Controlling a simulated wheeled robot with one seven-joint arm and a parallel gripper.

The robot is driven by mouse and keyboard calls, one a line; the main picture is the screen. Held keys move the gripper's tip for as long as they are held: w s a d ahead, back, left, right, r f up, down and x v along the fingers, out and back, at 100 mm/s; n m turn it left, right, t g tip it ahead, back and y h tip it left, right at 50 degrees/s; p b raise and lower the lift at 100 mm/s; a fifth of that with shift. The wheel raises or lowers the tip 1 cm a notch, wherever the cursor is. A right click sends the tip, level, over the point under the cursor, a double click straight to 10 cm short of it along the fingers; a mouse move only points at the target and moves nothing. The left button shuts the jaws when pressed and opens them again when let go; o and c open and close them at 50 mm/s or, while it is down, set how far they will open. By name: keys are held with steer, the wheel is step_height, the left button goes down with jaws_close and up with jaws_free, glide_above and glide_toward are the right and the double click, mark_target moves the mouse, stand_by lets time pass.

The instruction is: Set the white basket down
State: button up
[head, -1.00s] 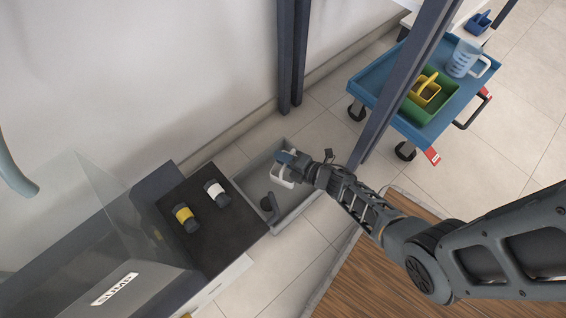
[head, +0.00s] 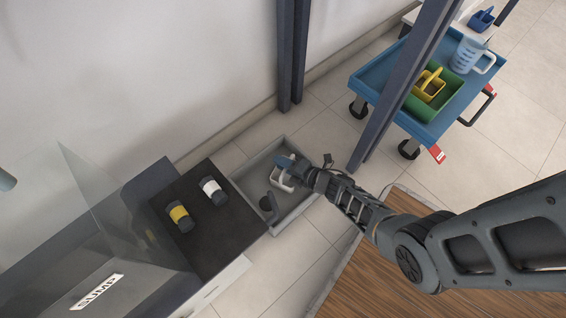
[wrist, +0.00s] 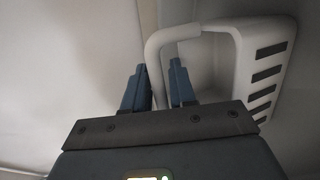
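The white basket (head: 279,180) is at the grey tray (head: 310,201) in the head view, over or in its far part. I cannot tell whether its base touches the tray floor. My gripper (head: 291,166) is above it. In the wrist view my gripper (wrist: 160,88) has one blue finger on each side of the basket's handle (wrist: 155,62), close against it. The slotted body of the white basket (wrist: 267,62) hangs to the right in that view. My gripper hides part of the basket in the head view.
A dark object (head: 268,205) stands in the tray's near-left part. Dark posts (head: 292,60) stand behind. A blue cart (head: 375,75) is at the right.

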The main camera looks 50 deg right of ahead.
steer(key=shift+o, duration=1.3)
steer(key=shift+r, duration=0.15)
steer(key=p+v, duration=0.4)
steer(key=v, duration=0.8)
steer(key=s+a+r+m, duration=0.4)
steer(key=r+m, duration=0.2)
steer(key=r, duration=0.7)
steer(key=s+a+r+m, duration=0.5)
steer(key=r+m, duration=0.1)
steer(key=r, duration=0.8)
steer(key=s+a+r+m, duration=0.4)
steer(key=s+r+m, duration=0.1)
steer(key=r, duration=0.9)
steer(key=shift+s+a+m+t, duration=0.2)
steer(key=shift+m+t, duration=0.2)
steer(key=shift+m, duration=0.5)
